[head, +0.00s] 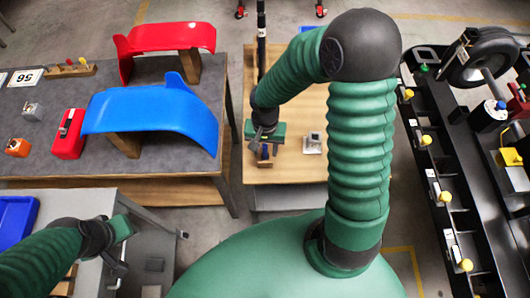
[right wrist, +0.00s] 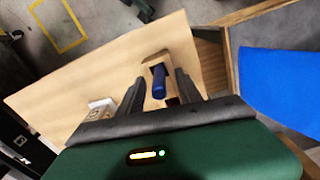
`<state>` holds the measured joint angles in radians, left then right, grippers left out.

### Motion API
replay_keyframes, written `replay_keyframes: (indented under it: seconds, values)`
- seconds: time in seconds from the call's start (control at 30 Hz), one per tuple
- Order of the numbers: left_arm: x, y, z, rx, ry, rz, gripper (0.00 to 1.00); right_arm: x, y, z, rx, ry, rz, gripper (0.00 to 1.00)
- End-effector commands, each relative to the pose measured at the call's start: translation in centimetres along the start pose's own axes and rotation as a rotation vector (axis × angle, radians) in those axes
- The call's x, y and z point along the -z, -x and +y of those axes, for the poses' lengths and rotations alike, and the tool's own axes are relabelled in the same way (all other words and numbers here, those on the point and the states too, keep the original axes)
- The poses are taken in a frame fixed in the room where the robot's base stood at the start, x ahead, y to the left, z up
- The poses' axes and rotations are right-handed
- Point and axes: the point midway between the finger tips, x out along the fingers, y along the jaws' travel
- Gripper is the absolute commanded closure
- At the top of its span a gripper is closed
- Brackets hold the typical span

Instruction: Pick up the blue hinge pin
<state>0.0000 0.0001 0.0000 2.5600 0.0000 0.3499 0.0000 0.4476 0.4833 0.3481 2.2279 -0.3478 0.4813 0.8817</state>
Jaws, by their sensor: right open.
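The blue hinge pin (right wrist: 159,84) shows in the right wrist view, set in a light wooden block (right wrist: 158,62) on the wooden table (right wrist: 75,95). My right gripper (right wrist: 161,80) is open, with one finger on each side of the pin. I cannot tell whether either finger touches it. In the head view my right gripper (head: 264,143) is low over the table, and the block (head: 265,160) shows just in front of it. My left gripper (head: 121,248) is at the lower left, away from the pin, and its jaws are not clear.
A small white and grey item (head: 313,143) sits on the wooden table beside the block. A grey table (head: 50,100) to the left holds blue (head: 150,112) and red (head: 165,38) curved panels. A black rack (head: 455,190) with yellow knobs stands at the right.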

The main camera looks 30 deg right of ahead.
Motion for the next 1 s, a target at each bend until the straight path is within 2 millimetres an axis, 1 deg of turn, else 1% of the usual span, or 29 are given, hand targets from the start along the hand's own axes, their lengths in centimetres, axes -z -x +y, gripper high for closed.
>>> replay_keyframes:
  seconds: [0.2, 0.5, 0.53, 0.9, 1.0]
  values:
    - [0.0, 0.0, 0.01, 0.0, 0.0, 0.0, 0.64, -0.05, -0.12, -0.06, 0.001, 0.0, 0.002, 0.58]
    - [0.0, -0.01, 0.0, 0.0, 0.0, 0.0, 0.64, 0.0, -0.14, -0.06, 0.0, 0.001, 0.001, 0.98]
    - [0.0, -0.01, 0.0, 0.0, 0.0, 0.0, 0.64, 0.0, -0.14, -0.06, 0.0, 0.001, 0.001, 1.0]
    - [0.0, -0.01, 0.0, 0.0, 0.0, 0.0, 0.64, 0.0, -0.14, -0.04, 0.0, 0.001, 0.001, 1.0]
    - [0.02, 0.1, 0.0, 0.0, 0.0, 0.0, 0.64, 0.06, 0.35, -0.03, 0.0, 0.0, 0.003, 1.0]
